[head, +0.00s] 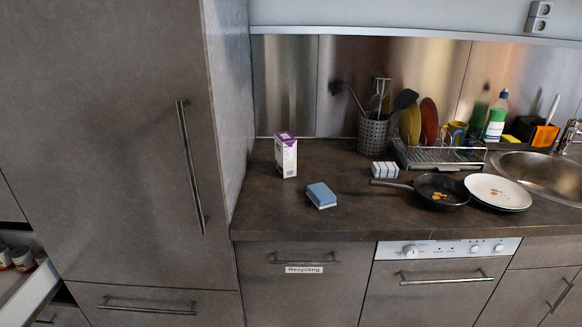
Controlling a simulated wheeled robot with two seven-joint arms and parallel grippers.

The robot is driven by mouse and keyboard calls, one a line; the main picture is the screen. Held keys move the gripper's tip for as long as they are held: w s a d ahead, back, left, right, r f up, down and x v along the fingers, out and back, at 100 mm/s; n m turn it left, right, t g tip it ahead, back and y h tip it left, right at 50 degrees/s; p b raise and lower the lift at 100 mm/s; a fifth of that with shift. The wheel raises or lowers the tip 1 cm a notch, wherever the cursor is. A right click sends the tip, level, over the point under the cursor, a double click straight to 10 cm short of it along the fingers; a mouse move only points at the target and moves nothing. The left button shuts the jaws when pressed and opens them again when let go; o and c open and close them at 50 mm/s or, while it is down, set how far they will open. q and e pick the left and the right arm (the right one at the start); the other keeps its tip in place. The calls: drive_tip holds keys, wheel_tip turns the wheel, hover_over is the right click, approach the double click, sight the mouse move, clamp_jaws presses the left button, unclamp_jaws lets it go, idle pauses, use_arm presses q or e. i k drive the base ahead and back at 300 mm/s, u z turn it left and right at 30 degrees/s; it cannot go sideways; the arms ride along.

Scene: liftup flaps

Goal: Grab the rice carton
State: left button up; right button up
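A small upright carton (286,156), white with a purple top and printed sides, stands on the dark countertop near the tall cabinet. It looks like the rice carton, but its label is too small to read. Nothing touches it. Neither of my grippers shows in the head view.
A blue-and-white sponge (321,195) lies in front of the carton. A white block (385,170), a frying pan (440,190), plates (497,191) and a dish rack (445,156) are to the right. The tall cabinet (110,130) bounds the left. An open drawer (30,293) shows lower left.

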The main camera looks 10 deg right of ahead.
sight(285, 144)
drive_tip(key=k, duration=0.2)
drive_tip(key=z, duration=1.7)
drive_tip(key=i, duration=0.95)
drive_tip(key=u, duration=1.85)
